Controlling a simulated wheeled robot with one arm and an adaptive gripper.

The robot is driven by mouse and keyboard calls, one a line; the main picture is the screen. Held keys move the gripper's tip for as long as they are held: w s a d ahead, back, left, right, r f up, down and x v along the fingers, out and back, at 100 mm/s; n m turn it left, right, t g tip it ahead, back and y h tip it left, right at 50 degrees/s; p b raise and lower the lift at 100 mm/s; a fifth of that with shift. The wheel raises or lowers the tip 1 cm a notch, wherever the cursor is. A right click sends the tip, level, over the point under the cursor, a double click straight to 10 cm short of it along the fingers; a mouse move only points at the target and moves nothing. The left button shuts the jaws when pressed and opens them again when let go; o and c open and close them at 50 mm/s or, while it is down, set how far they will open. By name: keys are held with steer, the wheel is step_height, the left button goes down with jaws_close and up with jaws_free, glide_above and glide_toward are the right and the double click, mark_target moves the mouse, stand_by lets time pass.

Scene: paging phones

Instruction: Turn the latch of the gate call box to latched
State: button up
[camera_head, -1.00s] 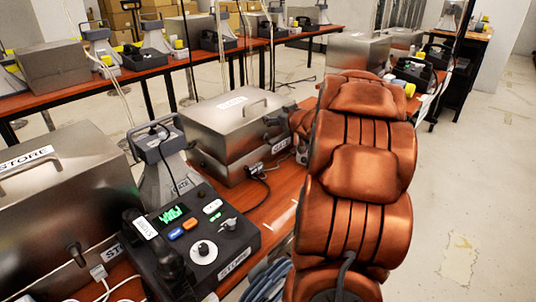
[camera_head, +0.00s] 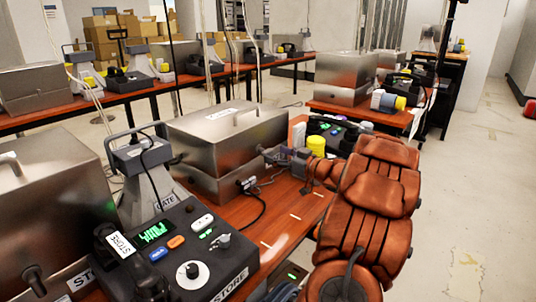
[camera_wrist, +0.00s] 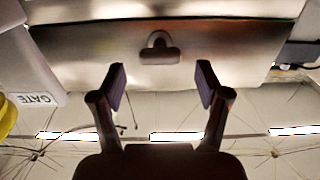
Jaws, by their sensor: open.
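The gate call box (camera_head: 232,140) is a closed metal box with a lid handle, behind the desk phone in the head view. In the wrist view its metal face (camera_wrist: 90,45) crosses the top. A dark latch (camera_wrist: 158,55) on that face has a rounded base and a short bar lying crosswise. My gripper (camera_wrist: 161,82) is open and empty, with the latch ahead between its two fingers and apart from them.
A STORE phone (camera_head: 190,250) and a larger metal box (camera_head: 50,215) stand at the near left. A grey horn labelled GATE (camera_head: 140,185) stands beside the call box. A yellow cylinder (camera_head: 316,146) and another phone lie beyond my gripper.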

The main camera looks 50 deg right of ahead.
mark_target(270, 152)
steer(key=shift+w+a, duration=0.2)
steer(key=shift+w, duration=1.75)
steer(key=shift+c, duration=0.4)
steer(key=c, duration=1.1)
